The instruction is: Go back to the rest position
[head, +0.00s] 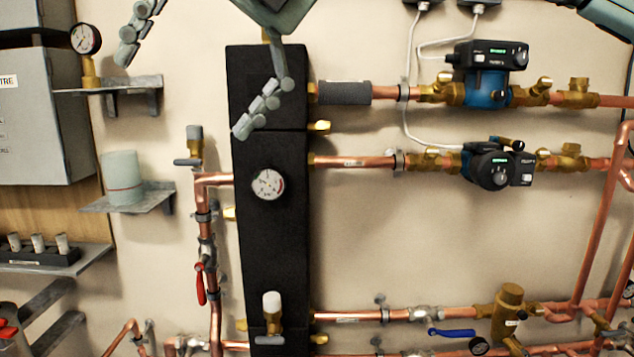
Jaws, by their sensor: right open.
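My right gripper (182,92) hangs in from the top edge, with its two grey segmented fingers spread wide apart. Nothing is between the fingers. One finger is in front of the pale wall near the upper left shelf. The other is in front of the upper part of the black insulated manifold block (270,225); I cannot tell whether it touches. My left gripper is not in view.
A loose pressure gauge (85,40) stands on the upper left shelf (135,82). A pale cylinder (123,172) stands on the lower shelf (150,200). A dial gauge (267,184) sits on the block. Pumps (486,88) and copper pipes fill the right side.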

